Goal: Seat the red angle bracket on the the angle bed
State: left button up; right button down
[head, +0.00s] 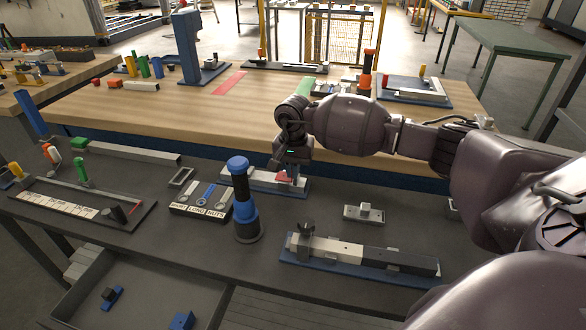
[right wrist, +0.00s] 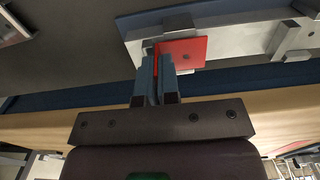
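The red angle bracket (right wrist: 188,51) shows in the right wrist view with its flat plate over the grey metal angle bed and its upright flange between my right fingers. In the head view a bit of the bracket (head: 285,180) shows below my right gripper (head: 291,172). The angle bed (head: 240,178) is a grey channel on a blue base; it also shows in the right wrist view (right wrist: 250,37). My right gripper (right wrist: 158,75) looks shut on the flange. Whether the plate touches the bed is hard to tell. My left gripper is out of view.
A blue and black cylindrical tool (head: 243,200) stands in front of the bed, beside a labelled tray (head: 202,198). A grey bar fixture (head: 360,255) lies nearer, and a small metal block (head: 364,213) sits to the right. A wooden bench (head: 150,112) stands behind.

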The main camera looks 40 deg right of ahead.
jog(key=shift+f, duration=0.2)
jog(key=c, duration=0.8)
grip_release()
jog(key=shift+f, duration=0.1)
jog(key=shift+r, duration=0.2)
jog(key=shift+r+p, duration=0.9)
jog(key=shift+r, duration=2.5)
